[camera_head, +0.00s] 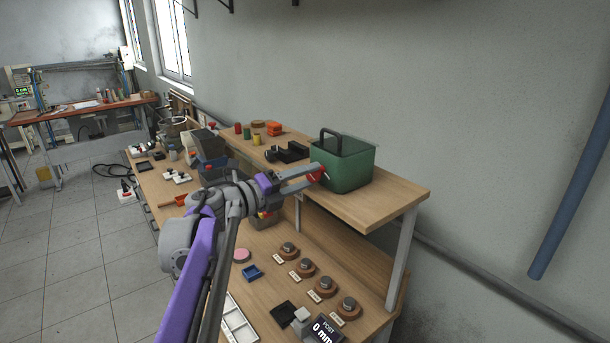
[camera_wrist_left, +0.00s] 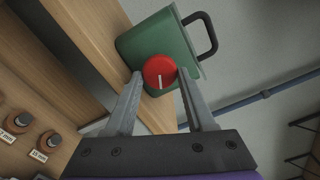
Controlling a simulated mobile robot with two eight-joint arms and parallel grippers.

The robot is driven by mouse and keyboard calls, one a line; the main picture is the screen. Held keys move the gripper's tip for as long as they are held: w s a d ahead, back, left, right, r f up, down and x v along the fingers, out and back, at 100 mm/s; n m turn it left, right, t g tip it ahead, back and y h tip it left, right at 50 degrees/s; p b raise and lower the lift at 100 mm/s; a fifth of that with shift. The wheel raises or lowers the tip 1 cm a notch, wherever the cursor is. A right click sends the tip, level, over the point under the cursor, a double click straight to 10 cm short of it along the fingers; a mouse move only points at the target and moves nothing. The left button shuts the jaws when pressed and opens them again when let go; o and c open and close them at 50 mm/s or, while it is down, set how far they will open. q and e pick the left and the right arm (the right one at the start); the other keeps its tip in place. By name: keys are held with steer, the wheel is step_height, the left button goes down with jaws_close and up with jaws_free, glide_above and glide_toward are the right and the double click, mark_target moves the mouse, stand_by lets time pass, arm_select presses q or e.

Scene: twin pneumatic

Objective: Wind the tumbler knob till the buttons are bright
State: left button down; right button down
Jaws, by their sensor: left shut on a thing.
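A red round knob (camera_wrist_left: 159,72) with a white line mark sits on the side of a green box (camera_wrist_left: 158,45) with a black handle. In the head view the green box (camera_head: 350,165) stands on the raised shelf, with the red knob (camera_head: 317,173) on its near side, partly covered by my fingers. My left gripper (camera_head: 319,174) reaches in from the left; in the left wrist view its fingertips (camera_wrist_left: 160,73) lie on either side of the knob, shut on it. The white line points down in that view. I cannot make out any lit buttons. My right gripper is out of view.
The wooden shelf (camera_head: 385,203) runs above the bench. A black clamp-like part (camera_head: 288,152) lies left of the box. Wall is close behind.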

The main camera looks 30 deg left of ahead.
arm_select(q)
steer(key=shift+m+p, duration=0.3)
steer(key=shift+m, duration=1.7)
steer(key=shift+c, duration=1.3)
jaws_free()
steer(key=shift+s+a+f, duration=0.1)
steer(key=b+v, duration=0.1)
steer(key=v, duration=0.9)
steer(key=shift+s+b, duration=0.25)
steer(key=shift+b, duration=0.1)
steer(key=shift+a, duration=0.1)
